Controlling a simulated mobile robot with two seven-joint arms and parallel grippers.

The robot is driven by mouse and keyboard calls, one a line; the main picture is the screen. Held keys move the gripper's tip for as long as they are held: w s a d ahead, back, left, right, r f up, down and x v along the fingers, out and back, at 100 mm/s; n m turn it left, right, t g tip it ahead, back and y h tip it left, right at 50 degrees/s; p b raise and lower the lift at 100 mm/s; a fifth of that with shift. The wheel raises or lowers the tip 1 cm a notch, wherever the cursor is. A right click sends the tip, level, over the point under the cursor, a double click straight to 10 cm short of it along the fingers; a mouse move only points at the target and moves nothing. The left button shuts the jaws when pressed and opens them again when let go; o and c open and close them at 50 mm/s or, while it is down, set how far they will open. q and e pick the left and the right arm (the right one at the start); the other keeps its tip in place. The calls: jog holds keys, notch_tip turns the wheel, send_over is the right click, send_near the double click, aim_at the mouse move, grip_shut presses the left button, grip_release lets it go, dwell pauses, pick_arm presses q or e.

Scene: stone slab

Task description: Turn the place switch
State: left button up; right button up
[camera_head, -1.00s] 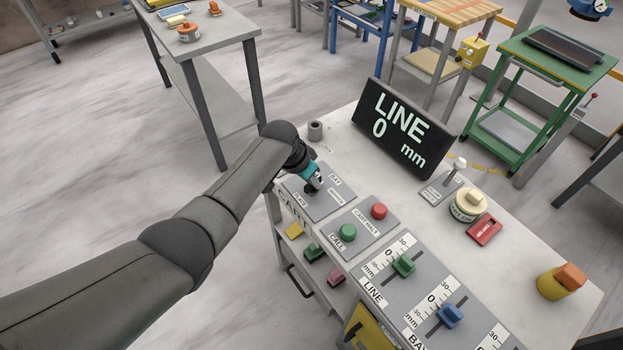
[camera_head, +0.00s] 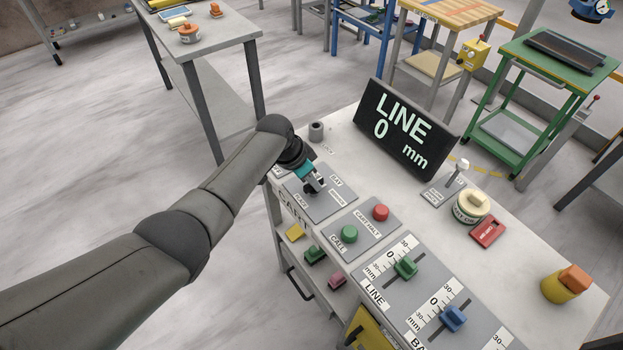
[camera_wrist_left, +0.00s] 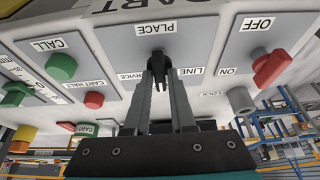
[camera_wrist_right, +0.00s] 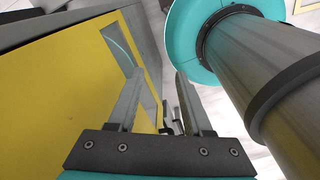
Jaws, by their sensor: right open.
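The place switch is a black knob (camera_wrist_left: 158,57) on a grey panel (camera_head: 336,206) at the far left of the bench top. In the left wrist view, the PLACE label sits just above the knob, with LINE and SERVICE labels beside it. My left gripper (camera_wrist_left: 165,74) reaches down to the knob, its two fingers drawn close together with the black knob between their tips. In the head view the gripper (camera_head: 315,187) largely covers the knob. My right gripper (camera_wrist_right: 158,82) is open and empty, close to a yellow panel.
A green button (camera_head: 348,234) and a red button (camera_head: 380,212) stand on the adjoining panel. Green (camera_head: 405,267) and blue (camera_head: 453,318) sliders lie nearer. A red OFF/ON knob (camera_wrist_left: 272,67) is nearby. The display (camera_head: 403,129) reads LINE 0 mm.

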pick_arm(q)
jog(key=o, duration=0.3)
jog(key=shift+o, duration=0.2)
jog(key=shift+r, duration=0.1)
jog(key=shift+s+a+r+p, duration=0.1)
jog(key=shift+a+r+p, duration=0.1)
jog(key=shift+r+p, duration=0.25)
jog(key=p+v, duration=0.2)
jog(key=v, duration=1.2)
jog(key=shift+p, duration=0.3)
jog(key=shift+d, duration=0.1)
